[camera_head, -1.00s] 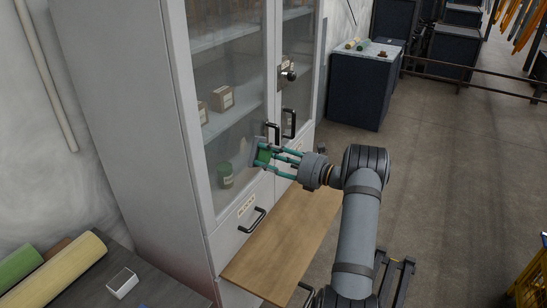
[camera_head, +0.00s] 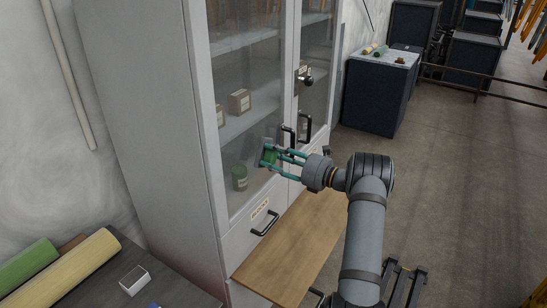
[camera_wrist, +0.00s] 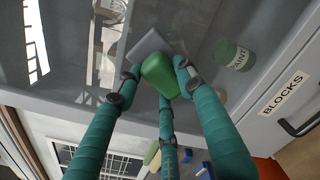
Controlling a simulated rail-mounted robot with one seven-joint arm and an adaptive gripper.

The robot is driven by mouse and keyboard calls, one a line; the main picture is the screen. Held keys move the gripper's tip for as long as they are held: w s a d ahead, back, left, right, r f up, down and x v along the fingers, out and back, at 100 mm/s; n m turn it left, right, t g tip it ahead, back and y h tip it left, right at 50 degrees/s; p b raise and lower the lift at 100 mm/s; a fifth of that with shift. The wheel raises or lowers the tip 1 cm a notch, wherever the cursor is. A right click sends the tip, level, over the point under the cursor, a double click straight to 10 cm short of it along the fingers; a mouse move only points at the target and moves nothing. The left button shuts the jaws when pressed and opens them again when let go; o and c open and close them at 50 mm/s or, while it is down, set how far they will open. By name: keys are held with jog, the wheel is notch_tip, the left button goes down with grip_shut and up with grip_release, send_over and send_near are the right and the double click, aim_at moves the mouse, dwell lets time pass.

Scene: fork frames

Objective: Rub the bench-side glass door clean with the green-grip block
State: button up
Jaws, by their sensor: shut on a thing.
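The bench-side glass door (camera_head: 251,128) is the left, nearer door of the tall grey cabinet, and it is shut. My gripper (camera_head: 270,156) is in front of its lower right part, below and left of the black door handle (camera_head: 287,135). In the wrist view my gripper (camera_wrist: 158,75) has its teal fingers closed around the green grip of the block (camera_wrist: 160,76). The block's flat grey pad (camera_wrist: 150,42) faces the glass. Whether the pad touches the glass I cannot tell. The block is mostly hidden by fingers in the head view.
A green paint jar (camera_head: 239,178) and small boxes (camera_head: 239,101) stand behind the glass. A wooden ledge (camera_head: 291,250) juts out below the doors, beside the drawer handle (camera_head: 265,223). The dark bench (camera_head: 98,281) with rolls is at lower left. Open floor lies right.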

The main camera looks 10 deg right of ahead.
jog(key=shift+x, duration=1)
jog(key=shift+d, duration=0.1)
jog(key=w+d+b, duration=0.2)
jog(key=w, duration=0.1)
jog(key=shift+d, duration=0.25)
jog(key=shift+s+a+r, duration=0.1)
jog(key=shift+s+a, duration=1.35)
jog(key=shift+a, duration=0.05)
jog(key=shift+s+d, duration=0.5)
jog(key=shift+b+v, duration=0.3)
jog(key=shift+v, duration=2)
jog(key=shift+w+d, duration=0.1)
jog(key=shift+d, duration=0.05)
